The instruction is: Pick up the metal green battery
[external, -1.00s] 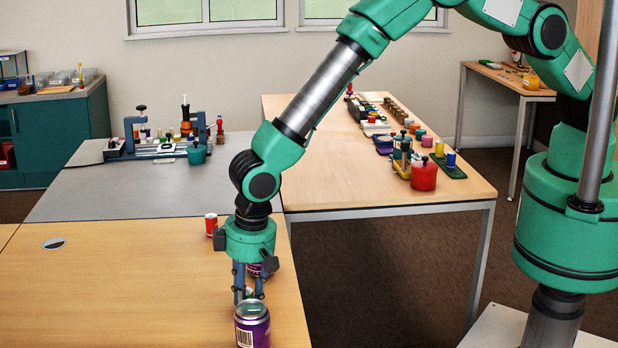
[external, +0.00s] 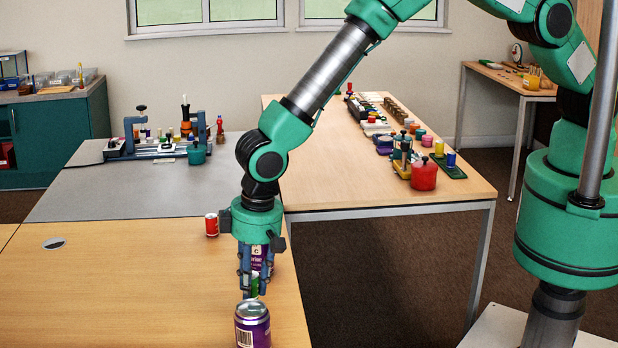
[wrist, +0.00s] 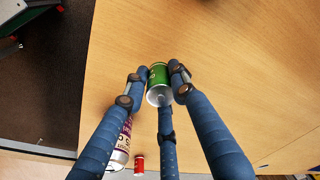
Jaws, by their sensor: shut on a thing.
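The green metal battery (wrist: 158,78) is a small cylinder with a silver end, held between the fingers of my gripper (wrist: 158,84) in the wrist view. In the external view my gripper (external: 254,290) points down and is shut on the battery (external: 255,285), which shows as a narrow green strip between the fingers. It is held just behind and above a purple can with a silver top (external: 252,325). The fingers hide much of the battery.
Another purple can (external: 262,260) stands behind my fingers, partly hidden. A small red can (external: 211,225) stands to their left. The wooden table (external: 120,290) is clear to the left; its right edge lies close to my gripper.

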